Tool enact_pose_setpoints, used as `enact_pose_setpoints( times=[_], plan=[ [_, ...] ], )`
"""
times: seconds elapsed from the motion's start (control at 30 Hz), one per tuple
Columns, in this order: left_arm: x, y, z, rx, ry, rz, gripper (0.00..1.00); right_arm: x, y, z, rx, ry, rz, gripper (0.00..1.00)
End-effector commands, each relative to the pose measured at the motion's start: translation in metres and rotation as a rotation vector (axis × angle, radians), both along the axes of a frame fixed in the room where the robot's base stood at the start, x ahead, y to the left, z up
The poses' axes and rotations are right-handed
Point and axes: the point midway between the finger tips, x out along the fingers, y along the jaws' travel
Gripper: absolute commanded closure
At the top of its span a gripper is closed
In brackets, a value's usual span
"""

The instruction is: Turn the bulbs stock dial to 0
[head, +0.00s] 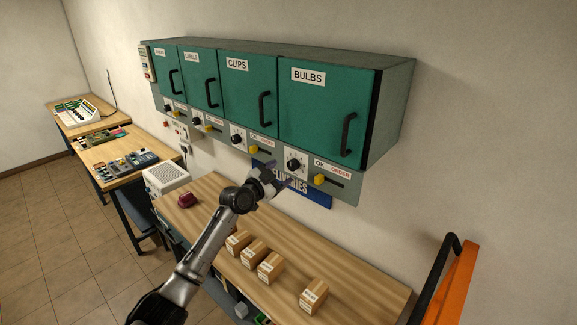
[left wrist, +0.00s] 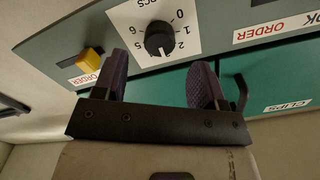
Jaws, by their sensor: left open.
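The bulbs stock dial (head: 294,164) is a black knob on a white plate under the BULBS cabinet (head: 325,105). In the left wrist view the dial (left wrist: 160,39) is upper centre, beside printed numbers including 0, 1 and 2. A small light mark shows on its lower part; I cannot read the exact setting. My left gripper (head: 268,177) is just below and left of the dial in the head view. In the left wrist view its jaws (left wrist: 161,66) are open and empty, with the dial between and beyond the fingertips. My right gripper is not in view.
A yellow slider (head: 319,180) with an ORDER label is right of the dial. The clips slider (head: 253,149) is to its left. A blue DELIVERIES sign (head: 312,195) hangs below. Several small boxes (head: 271,266) stand on the wooden bench (head: 345,272). An orange frame (head: 452,285) stands at right.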

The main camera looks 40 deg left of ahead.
Motion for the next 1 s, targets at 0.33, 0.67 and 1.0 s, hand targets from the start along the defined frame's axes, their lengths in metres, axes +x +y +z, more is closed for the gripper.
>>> enact_pose_setpoints(
  times=[0.33,0.67,1.0],
  plan=[
    [0.038,-0.002,0.000,-0.002,0.001,0.000,0.35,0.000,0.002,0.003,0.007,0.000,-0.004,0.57],
    [0.047,-0.003,0.000,0.000,0.000,0.000,0.35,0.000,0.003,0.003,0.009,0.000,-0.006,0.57],
    [0.047,-0.003,0.000,0.000,0.000,0.000,0.44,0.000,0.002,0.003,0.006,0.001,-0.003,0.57]
  ],
)
